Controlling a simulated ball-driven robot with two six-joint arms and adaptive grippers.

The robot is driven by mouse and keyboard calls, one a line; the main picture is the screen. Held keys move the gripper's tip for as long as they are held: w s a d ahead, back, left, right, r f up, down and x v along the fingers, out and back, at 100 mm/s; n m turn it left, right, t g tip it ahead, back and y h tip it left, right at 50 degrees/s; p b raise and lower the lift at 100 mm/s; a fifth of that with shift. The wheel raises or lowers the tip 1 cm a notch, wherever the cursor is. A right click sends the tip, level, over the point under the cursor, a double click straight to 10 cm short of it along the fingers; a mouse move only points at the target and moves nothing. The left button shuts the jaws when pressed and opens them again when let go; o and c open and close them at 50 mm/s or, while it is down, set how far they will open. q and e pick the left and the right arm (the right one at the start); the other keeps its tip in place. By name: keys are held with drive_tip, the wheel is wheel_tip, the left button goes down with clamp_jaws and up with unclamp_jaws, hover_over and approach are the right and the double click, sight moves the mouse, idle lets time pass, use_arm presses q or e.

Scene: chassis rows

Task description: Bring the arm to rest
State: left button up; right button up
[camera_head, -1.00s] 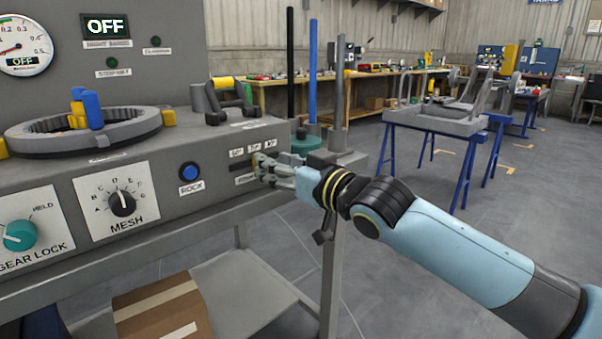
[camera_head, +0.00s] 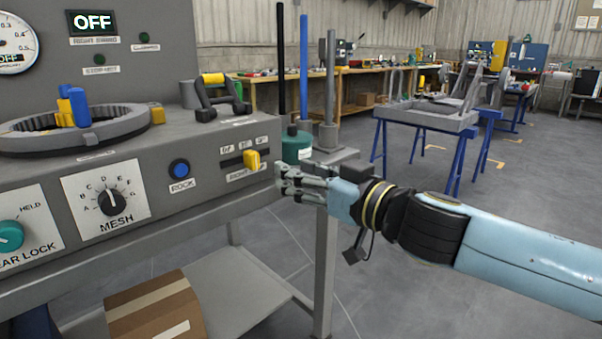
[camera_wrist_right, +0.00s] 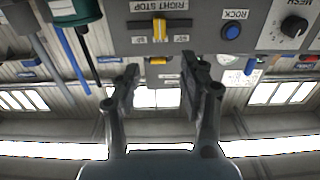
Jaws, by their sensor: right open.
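My right gripper (camera_head: 280,180) is in front of the right end of the grey machine panel (camera_head: 205,145), beside the yellow slider lever (camera_head: 251,160). Its fingers are apart and empty. In the right wrist view the open gripper (camera_wrist_right: 158,80) shows both fingers spread, with the yellow lever (camera_wrist_right: 159,28) beyond them in the slot labelled "RIGHT STOP". The fingers are clear of the lever. My left gripper is not in view.
The panel carries a blue ROCK button (camera_head: 179,169) and a MESH knob (camera_head: 112,202). Upright rods (camera_head: 304,75) and a green container (camera_head: 297,145) stand at the machine's right end. A cardboard box (camera_head: 155,310) lies on the shelf below. Open floor lies to the right.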

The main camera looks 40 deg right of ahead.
drive_tip(key=s+d+f+m+g+h+p, duration=0.1)
drive_tip(key=d+f+m+g+h, duration=0.15)
drive_tip(key=f, duration=0.55)
drive_tip(key=s+d+f+m+g+h, duration=0.1)
drive_tip(key=d+f, duration=0.2)
drive_tip(key=f, duration=0.5)
drive_tip(key=s+f+m+g+p, duration=0.15)
drive_tip(key=s+f, duration=0.35)
drive_tip(key=f, duration=0.5)
drive_tip(key=s+f+g, duration=0.3)
drive_tip(key=s+f, duration=0.1)
drive_tip(key=f, duration=0.5)
drive_tip(key=s+a+f+n+g, duration=0.1)
drive_tip(key=s+a+f+g, duration=0.1)
drive_tip(key=s+f, duration=0.4)
drive_tip(key=s+a+f+n+g+y, duration=0.1)
drive_tip(key=s+f, duration=0.6)
drive_tip(key=s, duration=1)
drive_tip(key=s+a+f+n+g, duration=0.2)
drive_tip(key=s+a+f+g, duration=0.2)
drive_tip(key=s, duration=0.8)
wheel_tip(320, 180, down, 3)
drive_tip(key=g, duration=0.2)
drive_tip(key=shift+s+a+n+g, duration=0.2)
drive_tip(key=shift+a+n+g, duration=0.05)
drive_tip(key=shift+n+g, duration=0.05)
